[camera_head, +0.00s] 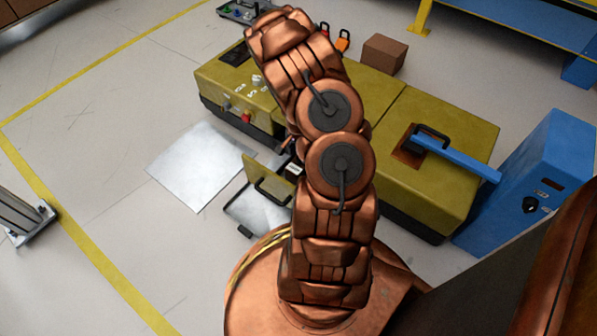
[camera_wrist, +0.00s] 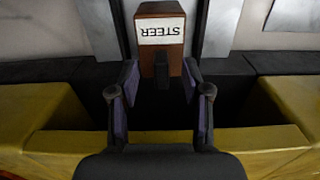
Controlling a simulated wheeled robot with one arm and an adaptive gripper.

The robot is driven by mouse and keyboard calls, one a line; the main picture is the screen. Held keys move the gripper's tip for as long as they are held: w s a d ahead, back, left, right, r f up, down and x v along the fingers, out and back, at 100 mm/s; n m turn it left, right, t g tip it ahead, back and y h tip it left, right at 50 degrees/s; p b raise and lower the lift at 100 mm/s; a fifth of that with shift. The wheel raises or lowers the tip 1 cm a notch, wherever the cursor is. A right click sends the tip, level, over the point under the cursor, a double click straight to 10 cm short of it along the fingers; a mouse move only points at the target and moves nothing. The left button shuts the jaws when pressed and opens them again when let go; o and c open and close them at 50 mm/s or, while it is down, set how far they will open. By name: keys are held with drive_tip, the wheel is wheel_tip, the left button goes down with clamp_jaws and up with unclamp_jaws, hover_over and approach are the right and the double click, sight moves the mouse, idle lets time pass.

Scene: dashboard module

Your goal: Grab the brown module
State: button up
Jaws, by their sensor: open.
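The brown module (camera_wrist: 172,52) shows in the wrist view, a reddish-brown block with a white label that reads STEER upside down. A dark tab or handle sticks out below the label. My gripper (camera_wrist: 161,78) is open, with one fingertip on each side of the module's near end. I cannot tell whether the fingertips touch it. In the head view my arm hides most of my gripper; a small white label (camera_head: 293,170) beside the arm may be the module's.
A yellow console (camera_head: 440,130) lies under and beside my arm. A blue cabinet (camera_head: 535,185) stands at right, and a brown box (camera_head: 384,54) sits behind. A yellow panel with a black handle (camera_head: 268,182) is at lower left. Open floor lies farther left.

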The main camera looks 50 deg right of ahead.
sight(295, 169)
wheel_tip(295, 169, down, 4)
drive_tip(key=shift+r+b, duration=0.2)
drive_tip(key=shift+b, duration=0.5)
drive_tip(key=shift+c, duration=0.2)
clamp_jaws()
